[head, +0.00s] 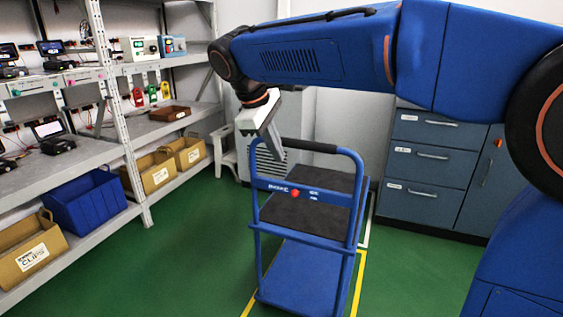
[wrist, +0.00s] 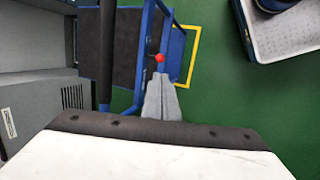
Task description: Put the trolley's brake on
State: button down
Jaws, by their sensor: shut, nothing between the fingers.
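The blue trolley (head: 352,232) stands on the green floor with dark mats on its decks and a black-gripped push handle (head: 298,145). A plate with white lettering, too small to read surely, spans its near end below the handle. A red knob (head: 295,193) sits on this plate; it also shows in the wrist view (wrist: 159,58). My gripper (head: 279,155) is shut and empty, pointing down close to the handle, above and left of the knob in the head view. In the wrist view my shut fingers (wrist: 160,80) lie just below the knob; contact cannot be told.
A rack (head: 130,155) with instruments, a blue bin (head: 86,202) and cardboard boxes stands along the left. Blue drawers (head: 425,155) stand at the back right. Yellow floor lines (head: 357,285) edge the trolley's bay. Green floor is clear between rack and trolley.

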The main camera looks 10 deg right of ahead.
aim_at(293, 192)
jog(key=x, duration=1.2)
jog(key=shift+d+f, duration=0.1)
jog(key=shift+f, duration=0.25)
jog(key=shift+s+f+t, duration=0.15)
jog(key=shift+f+t, duration=0.05)
jog(key=shift+t, duration=0.1)
notch_tip(293, 192, down, 8)
jog(key=s+a+t+h, duration=0.1)
jog(key=s+t+h, duration=0.1)
jog(key=t+h, duration=0.2)
jog(key=shift+a+m+t, duration=0.25)
jog(key=shift+m+t, duration=0.15)
jog(key=shift+t, duration=0.5)
jog(key=shift+s+r, duration=0.15)
jog(key=shift+r, duration=0.05)
